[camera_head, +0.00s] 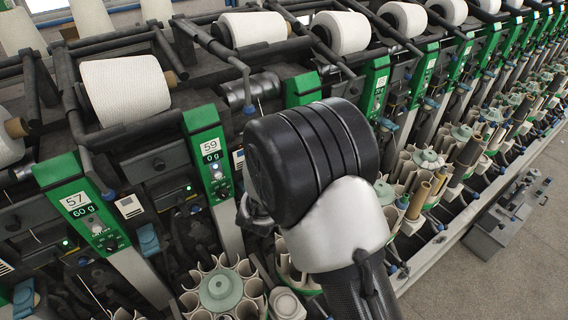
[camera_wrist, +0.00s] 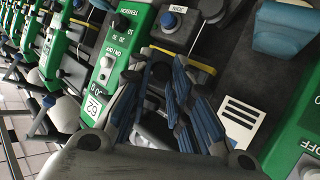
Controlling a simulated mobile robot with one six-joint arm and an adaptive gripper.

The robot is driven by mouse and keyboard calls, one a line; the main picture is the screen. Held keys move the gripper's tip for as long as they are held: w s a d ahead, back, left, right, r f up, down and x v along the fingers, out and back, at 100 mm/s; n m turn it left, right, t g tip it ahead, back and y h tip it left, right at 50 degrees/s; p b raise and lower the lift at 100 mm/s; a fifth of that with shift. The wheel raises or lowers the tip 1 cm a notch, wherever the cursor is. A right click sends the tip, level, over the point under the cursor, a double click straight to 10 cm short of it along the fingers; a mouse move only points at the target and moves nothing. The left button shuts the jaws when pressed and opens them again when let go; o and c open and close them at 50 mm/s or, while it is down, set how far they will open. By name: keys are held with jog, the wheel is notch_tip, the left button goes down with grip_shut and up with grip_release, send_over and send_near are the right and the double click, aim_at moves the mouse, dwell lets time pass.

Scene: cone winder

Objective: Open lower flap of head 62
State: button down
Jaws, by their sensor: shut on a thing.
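Head 62 shows in the wrist view as a green and white panel (camera_wrist: 106,62) with its "62" label lying sideways at the lower left. My gripper (camera_wrist: 167,72) reaches into the dark gap beside this panel, its blue-padded fingers close together. They are shut on a narrow dark part between them, which seems to be the lower flap of head 62. The fingers hide most of it, so I cannot tell how far it is open. In the head view my black and white wrist covers the gripper and the place it holds.
The wrist view shows a grey block with a blue button (camera_wrist: 169,20), a light blue part (camera_wrist: 289,27) and another green panel (camera_wrist: 297,130) close by. In the head view, heads 57 (camera_head: 97,222) and 59 (camera_head: 213,165), yarn cones (camera_head: 124,90) and bobbin magazines (camera_head: 221,290) crowd around my arm. Open floor (camera_head: 500,262) lies at lower right.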

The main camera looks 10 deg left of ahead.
jog(key=shift+s+a+r+m+g+h+p, duration=0.1)
jog(key=shift+s+a+m+g+h+p, duration=0.6)
jog(key=shift+m+h, duration=0.75)
jog(key=shift+s+a+f+m+g+h+p, duration=0.1)
jog(key=shift+s+a+m+g+h+p, duration=0.15)
jog(key=shift+a+m+g+h+p, duration=0.8)
jog(key=shift+s+a+r+m+g+h+p, duration=0.15)
jog(key=shift+s+a+m+h+p, duration=0.35)
jog(key=shift+m+h+p, duration=1)
jog(key=shift+m+h+b, duration=0.3)
jog(key=shift+h+b, duration=0.1)
jog(key=shift+h, duration=0.2)
jog(key=c, duration=1.4)
grip_release()
jog(key=shift+c, duration=0.2)
jog(key=shift+d, duration=0.1)
jog(key=v, duration=0.7)
jog(key=shift+a, duration=0.2)
